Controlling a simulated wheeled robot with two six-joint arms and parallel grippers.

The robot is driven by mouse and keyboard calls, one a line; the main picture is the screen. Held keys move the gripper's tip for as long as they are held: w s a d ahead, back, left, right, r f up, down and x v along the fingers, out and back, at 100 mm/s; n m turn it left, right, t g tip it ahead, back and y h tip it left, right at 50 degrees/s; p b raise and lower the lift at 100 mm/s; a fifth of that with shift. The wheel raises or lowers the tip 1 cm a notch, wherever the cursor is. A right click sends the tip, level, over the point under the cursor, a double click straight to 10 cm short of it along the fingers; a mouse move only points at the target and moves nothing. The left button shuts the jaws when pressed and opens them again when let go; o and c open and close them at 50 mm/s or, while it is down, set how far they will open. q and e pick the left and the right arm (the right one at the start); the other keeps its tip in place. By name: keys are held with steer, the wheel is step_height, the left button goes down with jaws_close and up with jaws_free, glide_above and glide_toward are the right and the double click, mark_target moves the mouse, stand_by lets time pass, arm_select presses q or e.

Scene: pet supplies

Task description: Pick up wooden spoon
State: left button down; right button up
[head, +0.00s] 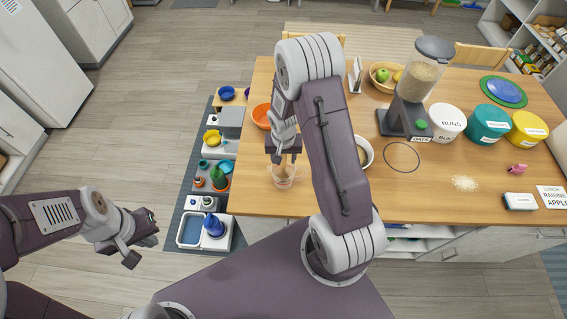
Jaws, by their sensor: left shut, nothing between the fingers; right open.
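I cannot make out a wooden spoon in the head view; it may be hidden behind my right arm or too small to tell. My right gripper (284,156) points down, open, over the near left part of the wooden table (420,185). A clear cup (284,177) stands right below its fingers; I cannot tell whether they touch it. My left gripper (143,238) is shut and empty, off the table above the floor at the left.
An orange bowl (261,117) and a white bowl (366,153) stand near my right arm, which partly covers the white one. A grain dispenser (418,82), tubs and a fruit basket (383,84) stand further right. Low shelves with pet items (218,178) lie left of the table.

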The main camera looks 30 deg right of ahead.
jaws_close()
stand_by(1.4)
